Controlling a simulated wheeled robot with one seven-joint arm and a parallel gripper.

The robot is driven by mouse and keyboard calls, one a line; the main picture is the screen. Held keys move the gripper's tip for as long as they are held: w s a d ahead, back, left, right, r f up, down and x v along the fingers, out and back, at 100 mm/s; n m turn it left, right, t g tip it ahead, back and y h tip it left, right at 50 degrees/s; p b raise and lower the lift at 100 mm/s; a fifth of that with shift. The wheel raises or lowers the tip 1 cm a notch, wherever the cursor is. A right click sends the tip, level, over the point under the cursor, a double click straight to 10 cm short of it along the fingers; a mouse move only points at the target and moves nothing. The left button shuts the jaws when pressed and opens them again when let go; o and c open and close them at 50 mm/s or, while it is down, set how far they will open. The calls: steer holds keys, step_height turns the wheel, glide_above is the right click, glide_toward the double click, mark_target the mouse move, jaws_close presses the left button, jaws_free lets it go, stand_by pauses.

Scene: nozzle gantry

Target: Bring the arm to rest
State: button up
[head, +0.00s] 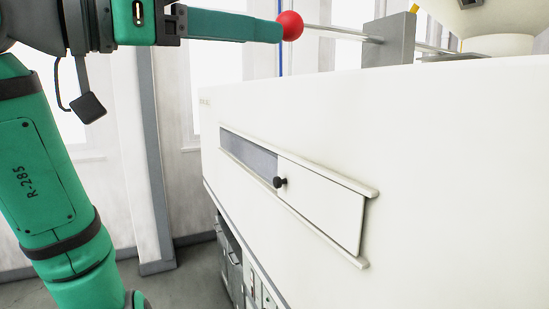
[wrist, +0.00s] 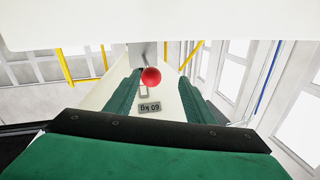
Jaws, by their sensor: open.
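My gripper (head: 277,31) is at the top of the head view, with its green fingers stretching right from the wrist. Its tips are at a red ball knob (head: 290,26) on the end of a thin metal rod. In the wrist view my gripper (wrist: 158,78) is open, with a green finger on each side. The red knob (wrist: 151,77) shows between the fingertips in that picture. I cannot tell whether either finger touches it. Nothing is seen held.
A large white machine housing (head: 430,130) fills the right side. Its front has a sliding panel (head: 325,202) with a black knob (head: 280,182). The rod runs to a grey bracket (head: 390,40) on top. Floor at the lower left (head: 185,290) looks clear.

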steer(key=w+a+f+n+t+y, duration=0.1)
steer(key=w+a+f+n+t, duration=0.15)
steer(key=w+f, duration=0.55)
steer(key=w+a+f+n+t+y, duration=0.1)
steer(key=w+f+n, duration=0.35)
steer(key=f, duration=0.45)
steer(key=w+a+f+n+t+y, duration=0.1)
steer(key=w+a+f+n+t, duration=0.1)
steer(key=w+f, duration=0.6)
step_height(320, 180, down, 34)
steer(key=n+t+y, duration=0.2)
steer(key=n+y, duration=0.5)
steer(key=s+d+f+n+g+y, duration=0.1)
steer(key=s+d+f+y, duration=0.15)
steer(key=s+f, duration=0.9)
steer(key=s+d+f+g+y, duration=0.1)
steer(key=s+d+f+y, duration=0.15)
steer(key=s+f, duration=0.9)
steer(key=s+d+m, duration=0.2)
steer(key=s, duration=1.1)
steer(key=s+d+m+g, duration=0.1)
steer(key=s+d+m, duration=0.1)
steer(key=s, duration=1.2)
steer(key=shift+d+r+m+h, duration=0.3)
steer(key=shift+d+m+h, duration=0.1)
steer(key=shift+d, duration=0.3)
